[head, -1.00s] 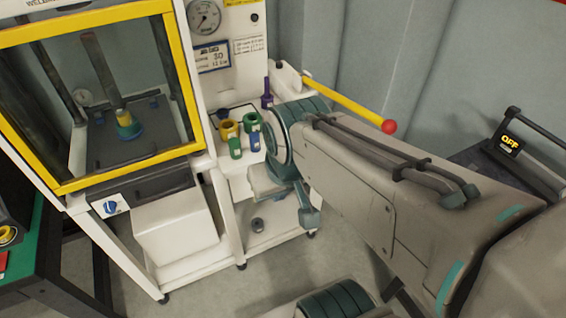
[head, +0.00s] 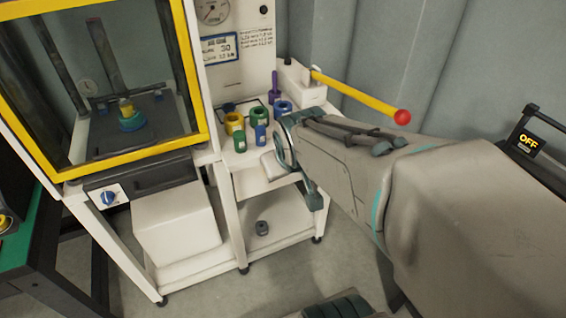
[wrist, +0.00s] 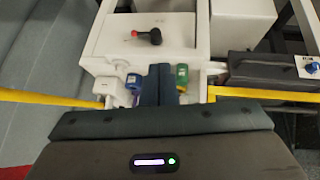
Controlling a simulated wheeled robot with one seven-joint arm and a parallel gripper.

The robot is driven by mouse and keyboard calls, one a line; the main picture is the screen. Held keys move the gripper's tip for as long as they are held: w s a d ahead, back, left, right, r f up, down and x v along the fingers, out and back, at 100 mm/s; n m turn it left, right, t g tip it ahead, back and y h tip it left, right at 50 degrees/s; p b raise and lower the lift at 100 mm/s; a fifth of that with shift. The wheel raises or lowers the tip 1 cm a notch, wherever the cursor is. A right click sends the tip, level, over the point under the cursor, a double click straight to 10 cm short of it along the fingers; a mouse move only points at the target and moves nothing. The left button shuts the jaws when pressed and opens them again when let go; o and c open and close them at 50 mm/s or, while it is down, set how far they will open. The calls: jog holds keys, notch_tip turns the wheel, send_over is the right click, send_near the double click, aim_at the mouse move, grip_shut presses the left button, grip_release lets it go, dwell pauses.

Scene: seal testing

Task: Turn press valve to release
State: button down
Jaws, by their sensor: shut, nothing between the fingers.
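The press (head: 188,80) stands at left in the head view, behind a yellow-framed window. A blue knob (head: 109,197) is on its lower front panel and also shows at the right edge of the wrist view (wrist: 312,67). A dark fitting (head: 262,228) sits low under the parts shelf; in the wrist view it looks like a black handle with a red tip (wrist: 150,37). No label shows which one is the valve. My gripper (wrist: 160,70) is shut and empty, over the shelf with the coloured parts, apart from both. In the head view my wrist hides its fingers.
Several coloured rings and blocks (head: 256,114) crowd the shelf around my gripper. A yellow lever (head: 355,92) with a red ball reaches out behind my arm. A white box (head: 177,225) stands between knob and fitting.

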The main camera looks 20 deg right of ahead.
jog(key=w+d+f+n+t+b, duration=0.2)
jog(key=w+d+f+t+b, duration=0.1)
jog(key=f+b, duration=0.5)
jog(key=w+d+f+n+t+y+b, duration=0.1)
jog(key=w+d+f+n+t+b, duration=0.1)
jog(key=w+d+f+t+b, duration=0.2)
jog(key=w+d+f+n+t+b, duration=0.2)
jog(key=w+f+b, duration=0.5)
jog(key=f+b, duration=0.5)
jog(key=d+f+t, duration=0.1)
jog(key=d, duration=0.1)
jog(key=shift+w+d+t+y, duration=0.3)
jog(key=shift+w+d+t, duration=0.1)
jog(key=shift+w, duration=0.1)
jog(key=w+d+f+b, duration=0.1)
jog(key=w+d+f, duration=0.1)
jog(key=w, duration=0.8)
jog(key=shift+w+f+b, duration=0.35)
jog(key=shift+f+b, duration=0.05)
jog(key=shift+f, duration=0.5)
jog(key=shift+a+f, duration=0.1)
